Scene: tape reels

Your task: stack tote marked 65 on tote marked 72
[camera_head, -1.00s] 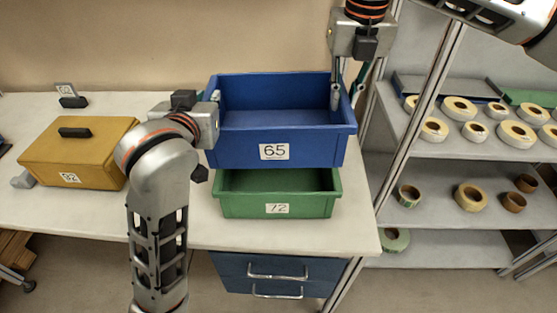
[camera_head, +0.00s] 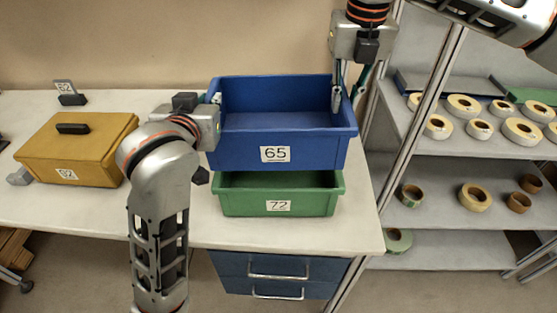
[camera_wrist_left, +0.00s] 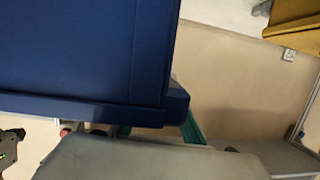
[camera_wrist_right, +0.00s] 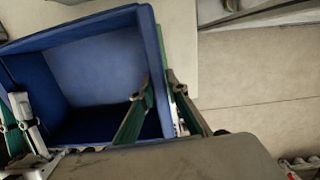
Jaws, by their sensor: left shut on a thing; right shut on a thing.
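The blue tote marked 65 (camera_head: 275,154) is held above the green tote marked 72 (camera_head: 278,202), which stands on the white table. The blue tote hides the back of the green one, and I cannot tell whether they touch. My left gripper (camera_head: 215,112) is shut on the blue tote's left wall; the tote also fills much of the left wrist view (camera_wrist_left: 80,55). My right gripper (camera_head: 338,92) is shut on its right wall, and the right wrist view shows the empty inside of the blue tote (camera_wrist_right: 95,70).
A yellow box marked 92 (camera_head: 75,150) sits on the table (camera_head: 215,236) to the left, with a small stand marked 62 (camera_head: 68,94) behind it. A shelf rack (camera_head: 430,180) with several tape reels stands at the right. Blue drawers (camera_head: 275,270) are below the table.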

